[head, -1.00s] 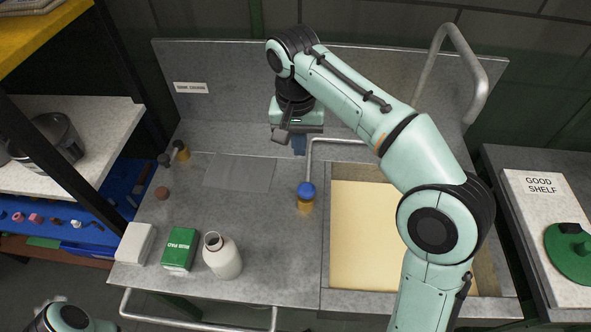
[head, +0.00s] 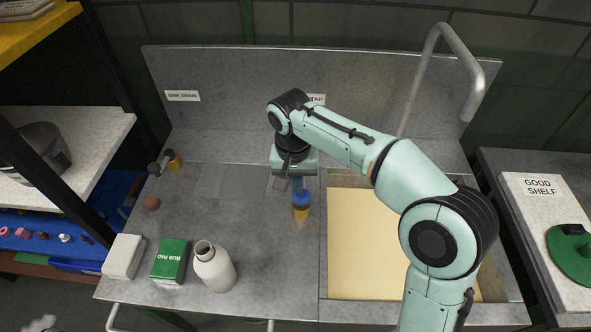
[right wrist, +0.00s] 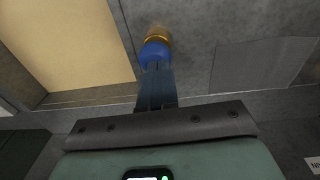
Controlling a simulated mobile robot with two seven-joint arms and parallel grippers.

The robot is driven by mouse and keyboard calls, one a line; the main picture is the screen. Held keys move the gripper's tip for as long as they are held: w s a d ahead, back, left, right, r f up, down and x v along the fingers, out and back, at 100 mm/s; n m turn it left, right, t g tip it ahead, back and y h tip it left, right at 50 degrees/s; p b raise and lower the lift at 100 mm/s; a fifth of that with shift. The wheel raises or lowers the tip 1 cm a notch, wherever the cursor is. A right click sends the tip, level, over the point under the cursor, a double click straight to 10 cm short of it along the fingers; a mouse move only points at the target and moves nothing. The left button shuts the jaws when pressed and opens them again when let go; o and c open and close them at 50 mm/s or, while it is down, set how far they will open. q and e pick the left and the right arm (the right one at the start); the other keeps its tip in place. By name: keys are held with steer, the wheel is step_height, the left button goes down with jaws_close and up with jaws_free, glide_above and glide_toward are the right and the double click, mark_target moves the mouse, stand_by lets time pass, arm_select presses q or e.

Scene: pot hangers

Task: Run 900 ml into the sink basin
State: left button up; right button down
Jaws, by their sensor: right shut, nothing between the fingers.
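The sink basin (head: 365,245) is a cream-floored rectangle sunk in the grey counter, partly hidden by my right arm. A blue knob on a brass base (head: 302,202) stands just left of the basin; it also shows in the right wrist view (right wrist: 155,52). My right gripper (head: 298,185) points down at the knob, fingers shut and empty. In the right wrist view its fingertips (right wrist: 156,68) overlap the knob's edge; I cannot tell whether they touch. A label reading TAP (head: 317,99) is partly hidden behind my arm. No water shows. My left gripper is out of view.
A white bottle (head: 214,268), a green rub pad box (head: 170,262) and a white block (head: 123,257) stand at the counter's front left. A bent grey pipe (head: 432,60) rises at the back right. A shelf marked GOOD (head: 540,205) is at the right.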

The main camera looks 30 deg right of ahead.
mark_target(298, 197)
steer(key=shift+d+f, duration=0.1)
steer(key=shift+f, duration=1.2)
step_height(298, 197, down, 2)
steer(key=shift+f+b, duration=0.25)
steer(key=shift+b, duration=0.45)
steer(key=shift+s+f, duration=0.1)
steer(key=shift+f, duration=0.15)
stand_by(0.6)
